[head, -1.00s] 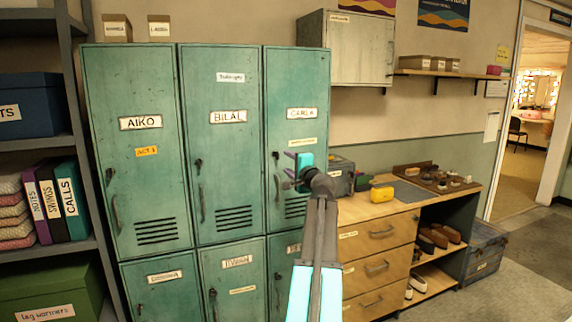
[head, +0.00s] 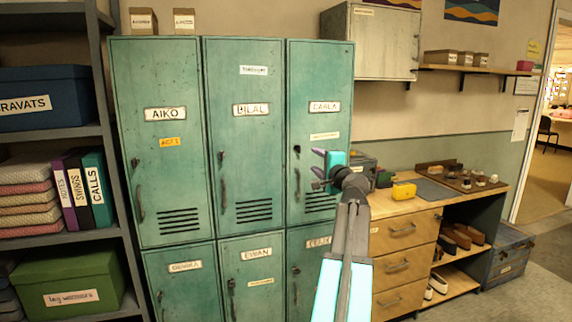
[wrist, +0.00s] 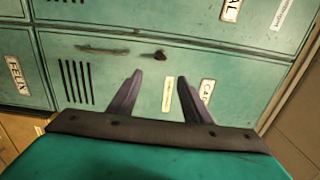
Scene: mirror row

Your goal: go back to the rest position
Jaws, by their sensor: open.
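My gripper (head: 318,169) is raised in front of the teal locker labelled Carla (head: 321,75), near its handle side. In the wrist view my gripper (wrist: 158,92) has its two dark fingers spread apart with nothing between them. The locker door (wrist: 140,62) shows behind the fingers, with its handle and keyhole above them in that view. The door looks closed. I cannot tell the exact gap between the fingertips and the door.
Lockers for Aiko (head: 162,75) and Bilal (head: 246,75) stand to the left. A shelf rack (head: 118,190) with boxes and binders is at far left. A wooden drawer cabinet (head: 405,232) with a yellow item (head: 404,191) on top stands right. Open floor (head: 520,297) lies front right.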

